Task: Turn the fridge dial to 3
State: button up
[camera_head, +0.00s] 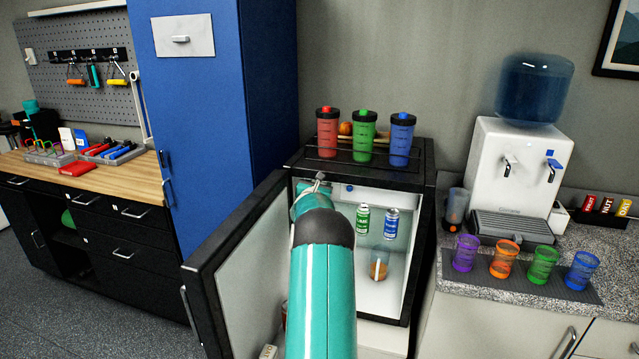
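The small black fridge (428,178) stands in the middle with its door (240,262) swung open to the left. Its pale lit interior shows. A small blue round part (349,188) sits high inside at the back left; it may be the dial, but I cannot read any numbers on it. My teal arm reaches up from the bottom and covers the left part of the opening. My gripper (319,180) is at the upper left of the opening, left of the blue part in the picture. Its fingers are small and partly hidden by my arm, so their opening is unclear.
A green can (363,219) and a blue can (391,223) are inside the fridge, with an orange-brown round item (379,270) lower down. Red, green and blue shakers (363,136) stand on top. A blue cabinet (205,110) is left; a counter with a water dispenser (515,165) is right.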

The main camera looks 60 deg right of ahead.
jog(key=v, duration=1.3)
jog(key=shift+s+a, duration=0.15)
jog(key=shift+a, duration=0.2)
